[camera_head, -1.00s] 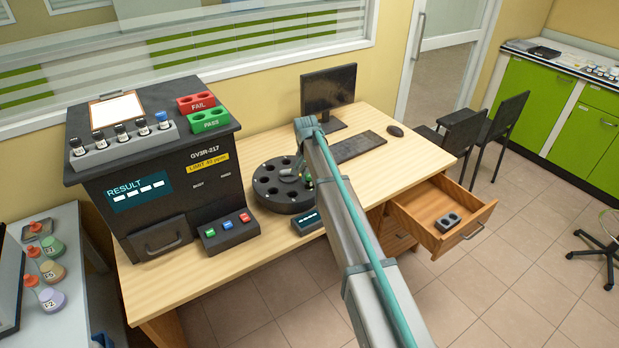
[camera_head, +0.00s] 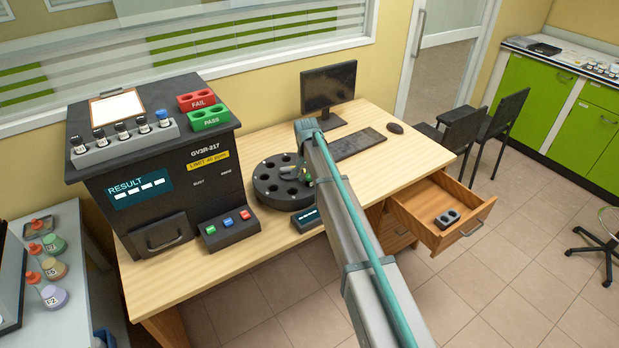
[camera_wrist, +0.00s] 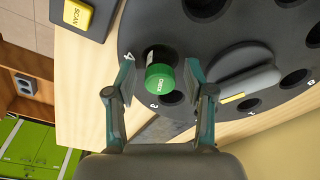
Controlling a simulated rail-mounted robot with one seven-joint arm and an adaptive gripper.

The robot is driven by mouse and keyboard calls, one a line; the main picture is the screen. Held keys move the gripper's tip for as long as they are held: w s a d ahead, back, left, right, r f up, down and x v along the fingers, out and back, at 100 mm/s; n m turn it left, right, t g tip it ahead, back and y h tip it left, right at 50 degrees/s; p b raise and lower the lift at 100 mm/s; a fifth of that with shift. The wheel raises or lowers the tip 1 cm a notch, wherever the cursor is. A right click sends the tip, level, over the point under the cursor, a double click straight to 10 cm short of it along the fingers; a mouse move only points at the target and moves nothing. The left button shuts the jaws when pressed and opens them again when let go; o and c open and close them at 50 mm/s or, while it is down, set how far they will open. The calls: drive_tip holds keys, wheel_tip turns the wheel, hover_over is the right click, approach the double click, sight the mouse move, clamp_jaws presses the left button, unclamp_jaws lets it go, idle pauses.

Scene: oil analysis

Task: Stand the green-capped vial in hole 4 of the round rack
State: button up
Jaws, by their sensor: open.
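The green-capped vial (camera_wrist: 160,82) shows in the wrist view, cap toward the camera, with its lower body reaching into a dark hole of the round rack (camera_wrist: 215,112). My gripper (camera_wrist: 159,75) is open, with one finger on each side of the vial and a visible gap to the cap on both sides. In the head view, the round rack (camera_head: 266,194) stands on the desk, and my arm hides its right part and most of my gripper.
The dark analyser (camera_head: 165,180) stands left of the rack, with a button box (camera_head: 229,232) in front of it. A small scanner (camera_head: 305,220) sits at the rack's front edge. A monitor (camera_head: 329,90) and keyboard (camera_head: 358,145) are behind. A drawer (camera_head: 440,215) stands open at right.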

wheel_tip(320, 180, up, 12)
drive_tip(key=s+b, duration=0.1)
drive_tip(key=b, duration=0.1)
drive_tip(key=shift+s+a, duration=0.15)
drive_tip(key=shift+a, duration=0.05)
drive_tip(key=shift+r, duration=0.1)
drive_tip(key=s+d+f+n, duration=0.2)
drive_tip(key=s+d+f, duration=1.65)
drive_tip(key=f, duration=0.25)
drive_tip(key=s+d+f+n+g, duration=0.1)
drive_tip(key=s+d+f, duration=0.3)
drive_tip(key=s, duration=0.5)
drive_tip(key=s+d+f+n, duration=0.1)
drive_tip(key=s+d+f, duration=0.25)
drive_tip(key=s, duration=0.45)
drive_tip(key=s+f+g, duration=0.3)
drive_tip(key=s+f, duration=0.6)
drive_tip(key=s, duration=0.5)
drive_tip(key=s+f+g, duration=0.4)
drive_tip(key=s+f, duration=0.6)
drive_tip(key=s, duration=0.4)
drive_tip(key=shift+s+a, duration=0.25)
drive_tip(key=shift+s, duration=0.05)
